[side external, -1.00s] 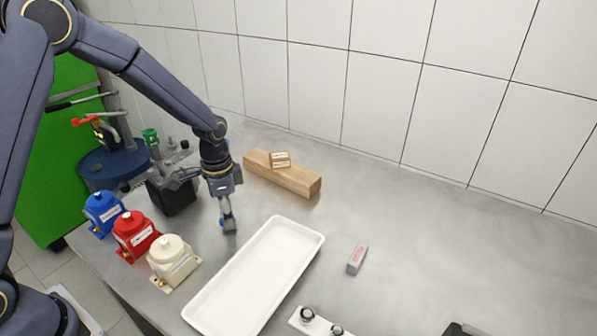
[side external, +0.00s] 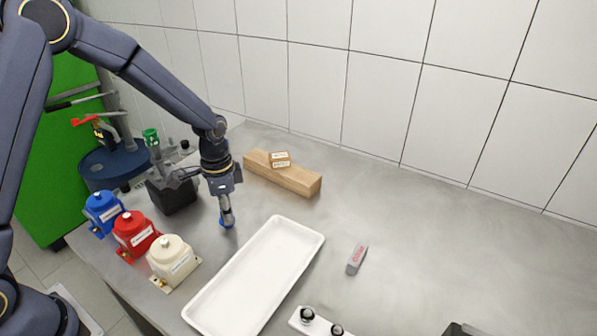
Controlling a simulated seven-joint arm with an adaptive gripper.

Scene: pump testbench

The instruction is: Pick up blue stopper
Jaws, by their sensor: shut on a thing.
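The blue stopper (side external: 226,223) is a small blue piece, mostly covered by my fingers. It shows at the fingertips of my gripper (side external: 226,218), close to the grey bench top. My gripper points down and is shut on the stopper. It is left of the white tray's upper end and to the right of the red and cream pump units. I cannot tell whether the stopper touches the bench.
A white tray (side external: 192,312) lies right of my gripper. Blue (side external: 103,213), red (side external: 135,235) and cream (side external: 173,260) units stand left. A black block (side external: 172,196) and wooden beam (side external: 298,180) are behind. A grey-red block (side external: 357,259) lies right; bench around it is clear.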

